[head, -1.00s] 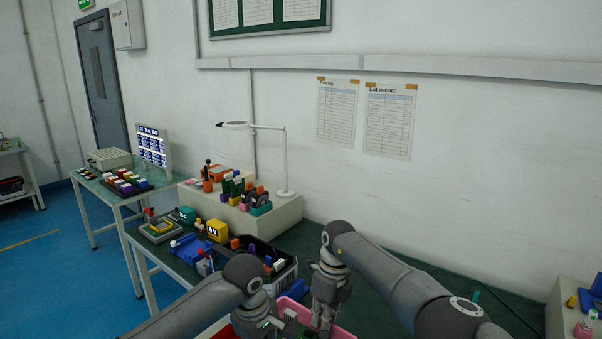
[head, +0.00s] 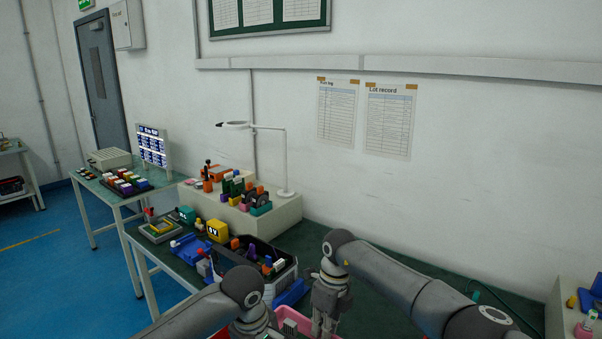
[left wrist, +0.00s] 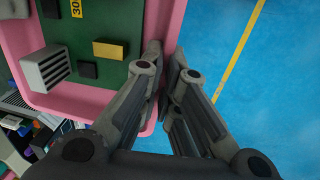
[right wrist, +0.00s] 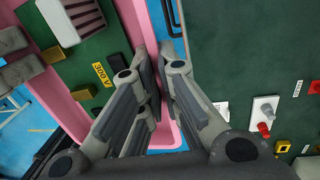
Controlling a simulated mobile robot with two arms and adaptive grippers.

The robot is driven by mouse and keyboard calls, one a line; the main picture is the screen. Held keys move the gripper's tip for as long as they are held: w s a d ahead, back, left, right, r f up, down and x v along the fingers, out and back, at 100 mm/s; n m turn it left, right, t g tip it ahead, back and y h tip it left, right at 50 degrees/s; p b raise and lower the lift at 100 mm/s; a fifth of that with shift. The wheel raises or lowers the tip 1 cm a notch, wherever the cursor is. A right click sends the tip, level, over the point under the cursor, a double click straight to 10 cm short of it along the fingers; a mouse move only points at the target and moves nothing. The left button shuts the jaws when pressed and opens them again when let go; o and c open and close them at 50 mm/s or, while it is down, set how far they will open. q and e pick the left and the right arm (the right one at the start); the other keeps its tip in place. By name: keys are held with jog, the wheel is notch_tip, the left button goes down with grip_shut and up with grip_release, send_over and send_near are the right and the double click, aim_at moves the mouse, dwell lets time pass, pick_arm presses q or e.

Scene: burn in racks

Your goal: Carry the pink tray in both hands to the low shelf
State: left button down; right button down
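The pink tray (left wrist: 90,106) carries a green circuit board (left wrist: 100,25) with a grey finned block and dark parts; it also shows in the right wrist view (right wrist: 132,22). In the head view only bits of the tray (head: 287,313) show at the bottom edge, between my grippers. My left gripper (left wrist: 166,58) is closed around one side wall of the tray, with blue floor beyond it. My right gripper (right wrist: 164,58) is closed around another side wall, next to the green bench top. I cannot identify the low shelf in these views.
The green bench (head: 385,262) runs along the wall, with a black bin (head: 262,262) of coloured parts and a lamp (head: 285,160) on a raised block. A second table (head: 112,203) stands at the left. Blue floor (head: 50,280) is open at the lower left.

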pick_arm(q)
jog(key=shift+s+f, duration=0.25)
jog(key=shift+s, duration=0.3)
jog(key=shift+s+f, duration=0.25)
jog(key=shift+s, duration=0.3)
pick_arm(e)
jog(key=shift+s+d+f, duration=0.2)
jog(key=shift+s, duration=0.45)
jog(key=shift+w, duration=0.1)
